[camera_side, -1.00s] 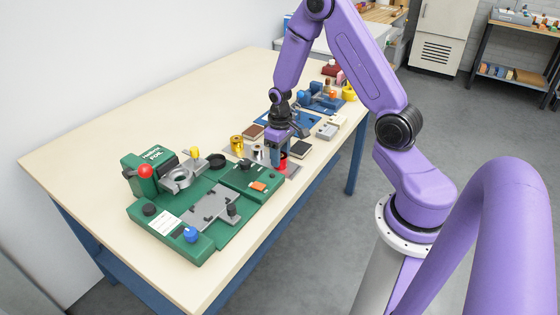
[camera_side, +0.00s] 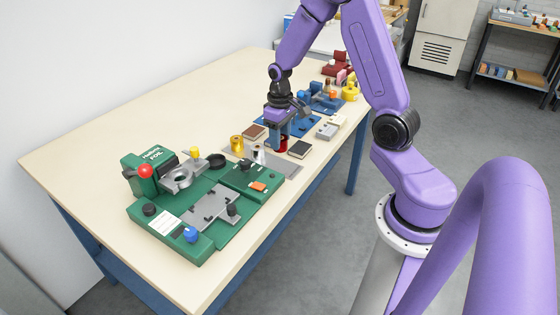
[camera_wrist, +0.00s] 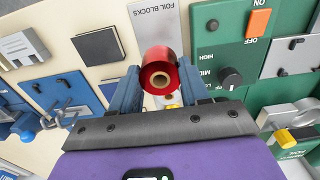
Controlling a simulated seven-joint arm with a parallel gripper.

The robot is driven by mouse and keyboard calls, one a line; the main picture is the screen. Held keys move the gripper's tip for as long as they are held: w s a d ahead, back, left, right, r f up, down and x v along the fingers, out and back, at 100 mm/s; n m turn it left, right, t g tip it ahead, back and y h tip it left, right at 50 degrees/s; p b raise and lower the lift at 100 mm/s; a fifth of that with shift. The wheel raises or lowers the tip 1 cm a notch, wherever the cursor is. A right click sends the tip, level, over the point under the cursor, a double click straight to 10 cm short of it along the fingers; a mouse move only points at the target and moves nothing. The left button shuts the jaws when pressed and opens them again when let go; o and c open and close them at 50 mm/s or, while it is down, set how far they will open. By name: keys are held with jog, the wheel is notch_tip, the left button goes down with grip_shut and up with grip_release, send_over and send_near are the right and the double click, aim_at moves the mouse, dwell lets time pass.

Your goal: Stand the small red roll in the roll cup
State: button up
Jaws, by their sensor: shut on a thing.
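My gripper (camera_side: 280,142) is shut on the small red roll (camera_side: 284,146), over the back end of a grey mat (camera_side: 285,168). In the wrist view the red roll (camera_wrist: 160,58) sits between the two blue fingers (camera_wrist: 160,88), its pale core facing the camera. Whether the roll clears the mat is hard to tell.
A gold roll (camera_side: 237,143) and a silver roll (camera_side: 258,154) stand near the mat. A dark block (camera_side: 300,149), a brown block (camera_side: 254,132) and a grey block (camera_side: 326,131) lie around my gripper. The left side of the table (camera_side: 130,115) is clear.

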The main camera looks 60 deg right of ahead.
jog(key=shift+r, duration=0.5)
jog(key=w+a, duration=0.5)
jog(key=w, duration=0.3)
jog(key=w+a, duration=0.6)
jog(key=w, duration=0.3)
jog(key=shift+s+d+f, duration=0.15)
jog(key=shift+f, duration=2.5)
jog(key=shift+f, duration=0.6)
jog(key=o, duration=0.7)
